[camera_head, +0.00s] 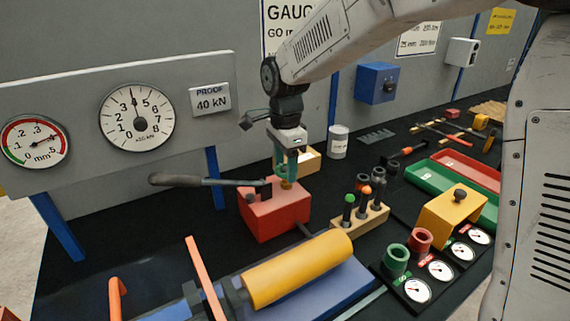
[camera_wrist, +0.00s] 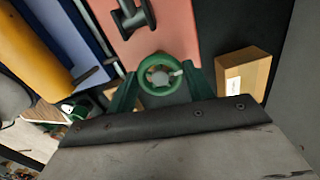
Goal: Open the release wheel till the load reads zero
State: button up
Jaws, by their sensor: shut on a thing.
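The release wheel is a small green ring with spokes (camera_wrist: 146,80) on the red pump block (camera_head: 277,214). In the wrist view it sits between the two green fingers of my gripper (camera_wrist: 160,78). In the head view my gripper (camera_head: 287,173) points down onto the block, and its fingers largely hide the wheel. My gripper is shut on the wheel. The load dial (camera_head: 123,117), marked x10 kN, has its needle pointing nearly straight up, about at 4. The red block also fills the upper middle of the wrist view (camera_wrist: 178,35).
A dark pump lever (camera_head: 205,182) reaches left from the block. A yellow cylinder (camera_head: 297,270) lies in front, a rack of coloured-top tools (camera_head: 360,218) stands to the right, and a cardboard box (camera_head: 308,160) sits behind.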

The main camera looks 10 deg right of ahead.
jog(key=n, duration=0.8)
jog(key=shift+n, duration=0.4)
jog(key=n, duration=0.4)
jog(key=shift+d, duration=0.1)
jog(key=n, duration=0.9)
jog(key=shift+n, duration=0.3)
jog(key=n, duration=0.4)
jog(key=shift+d+n, duration=0.1)
jog(key=shift+n, duration=0.2)
jog(key=n, duration=0.4)
jog(key=shift+w+n, duration=0.1)
jog(key=shift+n, duration=1.7)
jog(key=shift+r, duration=0.1)
